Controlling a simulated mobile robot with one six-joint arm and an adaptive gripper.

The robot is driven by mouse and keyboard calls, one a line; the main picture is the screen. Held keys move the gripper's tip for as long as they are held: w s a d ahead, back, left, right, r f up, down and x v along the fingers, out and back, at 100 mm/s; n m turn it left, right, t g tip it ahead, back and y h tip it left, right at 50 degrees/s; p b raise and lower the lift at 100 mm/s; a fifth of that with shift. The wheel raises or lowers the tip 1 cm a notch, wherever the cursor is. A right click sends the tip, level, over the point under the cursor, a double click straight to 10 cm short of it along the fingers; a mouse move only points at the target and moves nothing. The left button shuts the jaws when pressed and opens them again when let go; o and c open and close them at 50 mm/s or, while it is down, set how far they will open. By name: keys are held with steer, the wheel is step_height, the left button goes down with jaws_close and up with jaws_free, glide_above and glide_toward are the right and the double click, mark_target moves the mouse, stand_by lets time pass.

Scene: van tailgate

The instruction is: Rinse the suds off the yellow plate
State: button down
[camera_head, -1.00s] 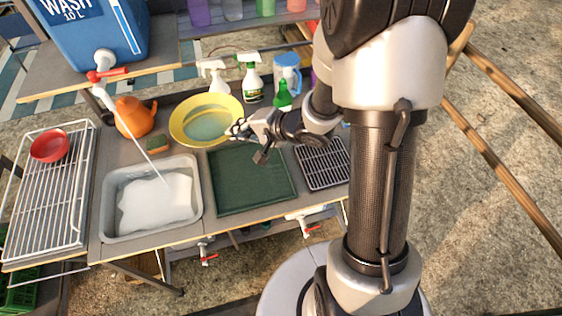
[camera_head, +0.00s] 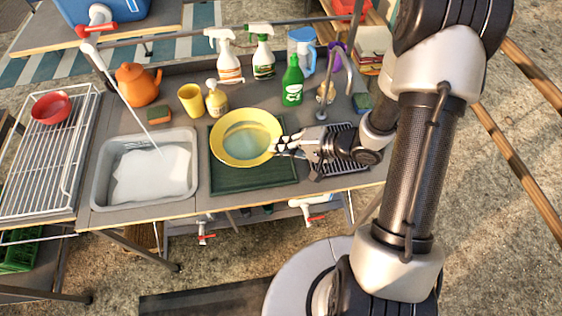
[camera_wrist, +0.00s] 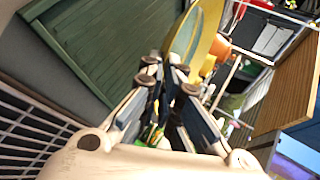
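The yellow plate (camera_head: 246,153) is held above the dark green mat (camera_head: 228,181). It is wide-rimmed with a pale greenish centre; I cannot make out separate suds on it. My gripper (camera_head: 281,144) is at the plate's right rim and looks shut on it. In the wrist view, the plate (camera_wrist: 196,32) is edge-on beyond the fingertips (camera_wrist: 168,76). A grey basin (camera_head: 101,187) holds white, sudsy-looking contents (camera_head: 150,176). A thin white line, perhaps water, runs from a white spout (camera_head: 88,47) down to the basin. The plate is apart from that line.
A wire rack (camera_head: 45,170) with a red bowl (camera_head: 51,108) is at left. Behind are an orange kettle (camera_head: 138,84), a sponge (camera_head: 159,114), a yellow cup (camera_head: 191,100), a soap bottle (camera_head: 216,99), spray bottles and a green bottle (camera_head: 292,82). A dark grate (camera_head: 345,160) lies at right.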

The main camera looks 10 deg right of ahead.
mark_target(282, 164)
step_height(282, 164, down, 6)
steer(key=shift+b, duration=1.2)
steer(key=shift+r, duration=0.1)
steer(key=c, duration=2.1)
jaws_free()
